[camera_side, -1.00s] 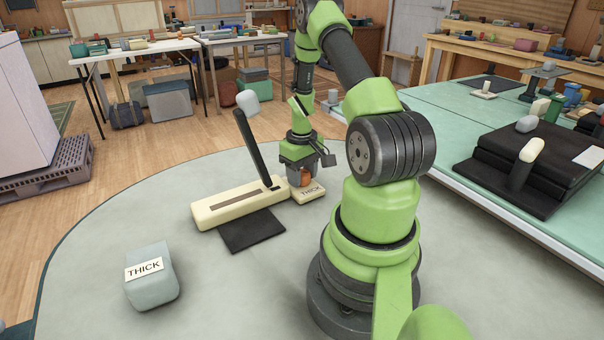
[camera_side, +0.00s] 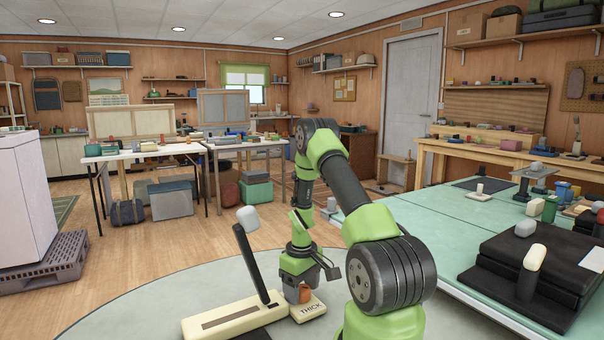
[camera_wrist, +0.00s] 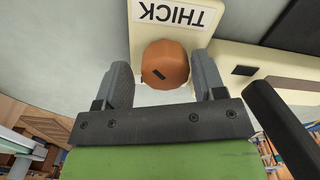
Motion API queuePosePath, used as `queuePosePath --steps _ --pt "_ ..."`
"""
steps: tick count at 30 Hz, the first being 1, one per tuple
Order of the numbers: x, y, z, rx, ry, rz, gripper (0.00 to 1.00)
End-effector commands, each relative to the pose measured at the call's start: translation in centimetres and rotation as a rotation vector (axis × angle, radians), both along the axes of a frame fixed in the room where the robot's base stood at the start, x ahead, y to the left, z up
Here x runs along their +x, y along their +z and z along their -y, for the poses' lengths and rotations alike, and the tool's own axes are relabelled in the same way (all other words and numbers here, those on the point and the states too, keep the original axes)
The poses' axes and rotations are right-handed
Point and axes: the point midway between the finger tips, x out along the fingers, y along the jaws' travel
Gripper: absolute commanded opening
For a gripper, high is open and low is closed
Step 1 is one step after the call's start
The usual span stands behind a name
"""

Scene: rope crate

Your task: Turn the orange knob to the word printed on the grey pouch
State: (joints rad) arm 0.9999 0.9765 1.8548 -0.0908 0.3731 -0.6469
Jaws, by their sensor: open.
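The orange knob (camera_wrist: 165,64) sits on a cream plate (camera_wrist: 143,30) with a THICK label (camera_wrist: 173,13) beside it. A short dark mark shows on the knob's top, on the side away from the label. My gripper (camera_wrist: 162,76) is open, with one grey finger on each side of the knob; I cannot tell whether either touches it. In the side view the knob (camera_side: 305,294) shows between the fingers, partly hidden, with the THICK label (camera_side: 312,308) in front. The grey pouch is out of view in both current frames.
Beside the knob plate stands a cream base (camera_side: 232,322) with a tilted black lever (camera_side: 257,264) topped by a grey grip (camera_side: 248,218). The lever also shows close to my gripper in the wrist view (camera_wrist: 277,120). A green bench (camera_side: 420,215) with objects lies to the right.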

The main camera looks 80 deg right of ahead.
Motion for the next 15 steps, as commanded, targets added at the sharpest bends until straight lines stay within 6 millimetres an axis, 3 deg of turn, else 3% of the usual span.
queuePosePath --steps 15 --pt "-0.09 -0.05 -0.02 0.019 0.706 0.012 0.69"
